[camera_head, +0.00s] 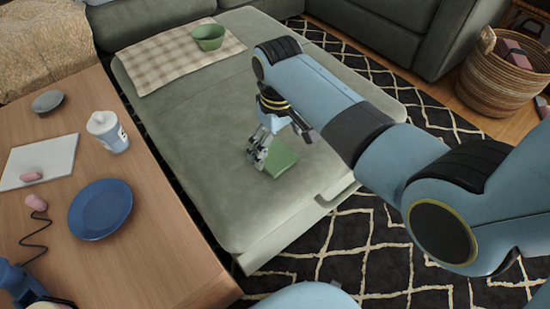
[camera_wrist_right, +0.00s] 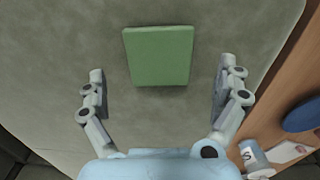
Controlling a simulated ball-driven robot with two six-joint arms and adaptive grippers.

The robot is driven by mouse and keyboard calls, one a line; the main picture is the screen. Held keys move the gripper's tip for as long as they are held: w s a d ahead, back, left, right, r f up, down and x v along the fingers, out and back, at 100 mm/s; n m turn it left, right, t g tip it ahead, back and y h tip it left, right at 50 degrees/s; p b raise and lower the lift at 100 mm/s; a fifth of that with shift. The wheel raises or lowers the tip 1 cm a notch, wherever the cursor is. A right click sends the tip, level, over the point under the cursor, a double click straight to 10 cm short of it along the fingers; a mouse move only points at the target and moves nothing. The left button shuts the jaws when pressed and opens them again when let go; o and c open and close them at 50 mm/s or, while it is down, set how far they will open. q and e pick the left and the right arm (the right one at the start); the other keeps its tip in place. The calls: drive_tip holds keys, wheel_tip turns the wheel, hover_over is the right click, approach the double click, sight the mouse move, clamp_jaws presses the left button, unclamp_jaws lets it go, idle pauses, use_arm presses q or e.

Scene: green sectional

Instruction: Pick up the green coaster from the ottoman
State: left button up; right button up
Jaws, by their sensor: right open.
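The green coaster (camera_head: 281,160) is a flat square lying on the ottoman (camera_head: 215,190), near its front right part. In the right wrist view the coaster (camera_wrist_right: 159,56) lies ahead of and between the two spread fingers. My right gripper (camera_head: 258,158) is just left of the coaster in the head view and partly covers its left edge. In the right wrist view my right gripper (camera_wrist_right: 160,90) is open with nothing between its fingers. I cannot tell its exact height above the ottoman. My left gripper is not clearly in view.
A green bowl (camera_head: 208,37) stands on a checked cloth (camera_head: 165,65) at the ottoman's far end. The wooden table (camera_head: 150,260) at left holds a blue plate (camera_head: 100,208), a white cup (camera_head: 107,131), a dark dish (camera_head: 47,101) and a white pad (camera_head: 40,160). A basket (camera_head: 500,75) stands at right.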

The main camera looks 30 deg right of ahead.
sight(276, 157)
wheel_tip(276, 157, down, 4)
drive_tip(key=shift+w+r+b, duration=0.15)
drive_tip(key=shift+r+b, duration=0.05)
drive_tip(key=shift+b, duration=0.6)
drive_tip(key=shift+f, duration=0.4)
use_arm(q)
drive_tip(key=shift+w+a+f, duration=0.6)
drive_tip(key=shift+w+f, duration=0.25)
drive_tip(key=shift+w, duration=0.1)
use_arm(e)
drive_tip(key=c, duration=1.1)
drive_tip(key=shift+r, duration=0.1)
